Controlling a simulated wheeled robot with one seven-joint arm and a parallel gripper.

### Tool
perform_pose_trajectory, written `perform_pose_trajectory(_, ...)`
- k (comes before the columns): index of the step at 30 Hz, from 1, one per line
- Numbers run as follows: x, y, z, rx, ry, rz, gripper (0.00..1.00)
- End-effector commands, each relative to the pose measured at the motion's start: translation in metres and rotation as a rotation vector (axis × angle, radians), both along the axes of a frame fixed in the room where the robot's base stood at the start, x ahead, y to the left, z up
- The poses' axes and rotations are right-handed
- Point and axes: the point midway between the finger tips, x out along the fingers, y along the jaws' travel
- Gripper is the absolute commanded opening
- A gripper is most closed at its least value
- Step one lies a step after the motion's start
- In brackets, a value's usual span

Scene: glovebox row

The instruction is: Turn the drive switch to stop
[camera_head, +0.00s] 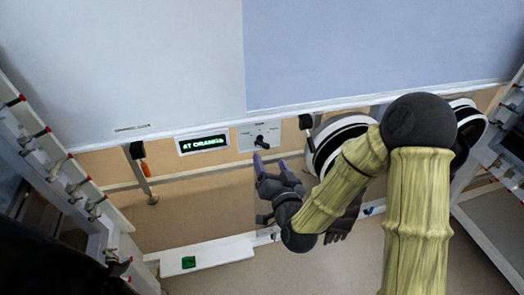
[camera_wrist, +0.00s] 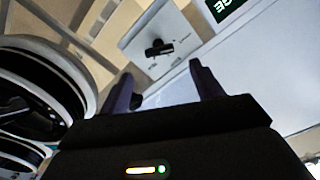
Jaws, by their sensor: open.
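The drive switch is a black knob (camera_head: 261,142) on a pale grey plate (camera_head: 245,138) with small markings, under the large cabinet panel. In the wrist view the knob (camera_wrist: 159,48) sits between and beyond my fingertips, on its plate (camera_wrist: 140,38); its small labels are too blurred to read. My gripper (camera_head: 272,167) is open and empty, a little below the plate in the head view, with its fingers pointing toward it. In the wrist view the purple fingers of my gripper (camera_wrist: 161,75) are spread apart, and no contact with the knob shows.
A display (camera_head: 203,143) with green text reading about "AT ORANGE" is left of the switch. Round black-and-white ports (camera_head: 325,150) stand close on the right. A handle with orange (camera_head: 144,168) hangs at left.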

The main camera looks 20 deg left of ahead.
Motion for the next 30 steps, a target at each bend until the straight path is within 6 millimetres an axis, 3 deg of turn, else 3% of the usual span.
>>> perform_pose_trajectory(16, 0.068, 0.042, 0.002, 0.003, 0.0, -0.001, 0.65)
perform_pose_trajectory(27, 0.074, 0.046, 0.0, 0.001, 0.001, 0.0, 0.65)
perform_pose_trajectory(28, 0.074, 0.046, 0.0, 0.001, 0.001, 0.0, 0.64)
perform_pose_trajectory(30, 0.074, 0.046, 0.0, 0.001, 0.001, 0.0, 0.5)
